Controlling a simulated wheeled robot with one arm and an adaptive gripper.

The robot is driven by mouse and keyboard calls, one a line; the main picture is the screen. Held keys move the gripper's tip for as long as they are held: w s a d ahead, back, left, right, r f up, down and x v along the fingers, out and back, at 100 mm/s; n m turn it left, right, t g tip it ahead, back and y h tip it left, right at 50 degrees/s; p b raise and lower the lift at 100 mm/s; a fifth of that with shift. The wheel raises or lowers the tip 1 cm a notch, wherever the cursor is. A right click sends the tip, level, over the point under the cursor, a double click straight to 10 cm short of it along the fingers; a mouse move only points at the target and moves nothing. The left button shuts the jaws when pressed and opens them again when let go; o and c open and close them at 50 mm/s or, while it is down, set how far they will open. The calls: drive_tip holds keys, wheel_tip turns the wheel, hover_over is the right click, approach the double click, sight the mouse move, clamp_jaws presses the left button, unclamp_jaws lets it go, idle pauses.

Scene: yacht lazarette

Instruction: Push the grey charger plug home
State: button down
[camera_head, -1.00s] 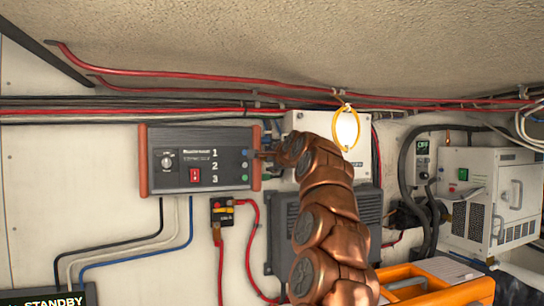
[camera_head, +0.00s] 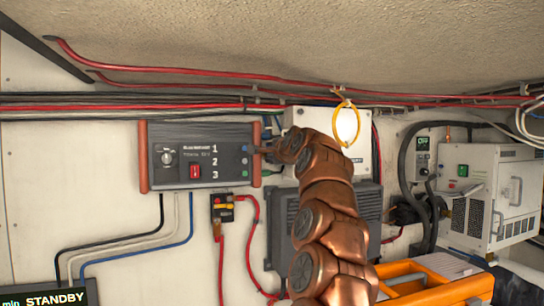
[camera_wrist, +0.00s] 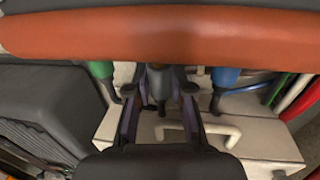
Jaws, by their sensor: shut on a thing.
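The charger (camera_head: 205,158) is a dark wall box with orange-brown end caps, a knob, a red switch and the numbers 1, 2 and 3. In the wrist view, its end cap (camera_wrist: 160,35) crosses the top. My gripper (camera_wrist: 160,88) is shut on the grey plug (camera_wrist: 157,76), at the cap's edge between a green plug (camera_wrist: 101,69) and a blue plug (camera_wrist: 225,76). The grey plug's front is hidden at the cap, so I cannot tell how deep it sits. In the head view, my arm reaches the charger's right side and mostly hides the plugs.
A dark finned box (camera_head: 375,215) is below and right of the charger. A white box (camera_head: 362,150) is behind my arm. Red cables (camera_head: 200,76) run above. An orange case (camera_head: 440,285) is at the lower right.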

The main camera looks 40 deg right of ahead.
drive_tip(key=shift+w+a+f+b, duration=0.1)
drive_tip(key=shift+w+a+b, duration=0.05)
drive_tip(key=shift+a+b, duration=0.4)
drive_tip(key=shift+w+a+f+b, duration=0.15)
drive_tip(key=shift+a+b, duration=0.2)
drive_tip(key=shift+a, duration=0.3)
drive_tip(key=shift+d+r, duration=0.15)
drive_tip(key=c, duration=1)
unclamp_jaws()
drive_tip(key=shift+a, duration=0.2)
drive_tip(key=shift+r, duration=0.1)
